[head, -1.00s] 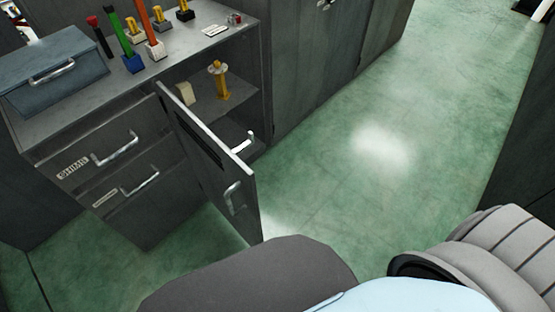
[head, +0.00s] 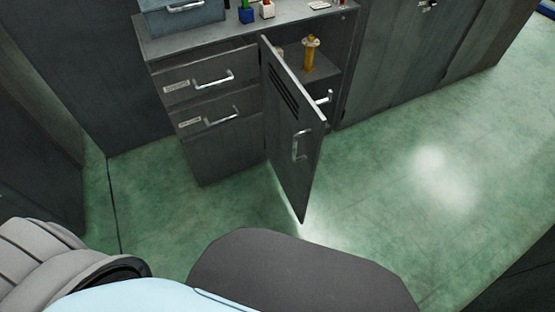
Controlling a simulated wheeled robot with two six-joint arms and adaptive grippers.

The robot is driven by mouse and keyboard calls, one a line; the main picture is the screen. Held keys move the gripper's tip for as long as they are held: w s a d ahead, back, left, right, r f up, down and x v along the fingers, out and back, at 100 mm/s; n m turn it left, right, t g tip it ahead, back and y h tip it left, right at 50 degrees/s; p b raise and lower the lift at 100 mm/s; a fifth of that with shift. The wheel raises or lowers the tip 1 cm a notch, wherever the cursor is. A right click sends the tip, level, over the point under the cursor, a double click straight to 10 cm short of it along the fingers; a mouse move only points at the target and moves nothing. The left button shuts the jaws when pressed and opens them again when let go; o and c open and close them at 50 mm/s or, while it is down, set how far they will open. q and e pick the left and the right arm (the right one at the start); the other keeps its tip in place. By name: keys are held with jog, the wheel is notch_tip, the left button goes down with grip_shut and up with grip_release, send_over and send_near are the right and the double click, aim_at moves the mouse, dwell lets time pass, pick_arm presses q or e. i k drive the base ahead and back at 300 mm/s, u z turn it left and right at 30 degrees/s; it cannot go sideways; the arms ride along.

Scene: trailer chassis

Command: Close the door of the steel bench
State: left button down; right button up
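The steel bench (head: 228,45) stands ahead of me, dark grey, with two drawers on its left part and an open compartment on its right. Its door (head: 292,140) is swung wide open toward me, hinged on the compartment's left side. The door has slots near the top and a silver handle (head: 301,146) on its outer face. A second silver handle-like piece (head: 323,97) shows by the door's inner side. A yellow object (head: 310,54) stands inside the compartment. Neither of my grippers shows in the head view.
A blue-grey toolbox (head: 182,17) and blue (head: 246,14) and white (head: 267,9) holders stand on the bench top. Tall grey cabinets (head: 400,60) adjoin on the right. The green floor (head: 400,170) is clear right of the door.

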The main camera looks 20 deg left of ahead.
aim_at(294, 125)
jog(key=u, duration=0.55)
jog(key=i, duration=0.95)
jog(key=z, duration=0.05)
jog(key=k, duration=0.95)
jog(key=u, duration=0.95)
jog(key=i, duration=0.95)
jog(key=z, duration=0.1)
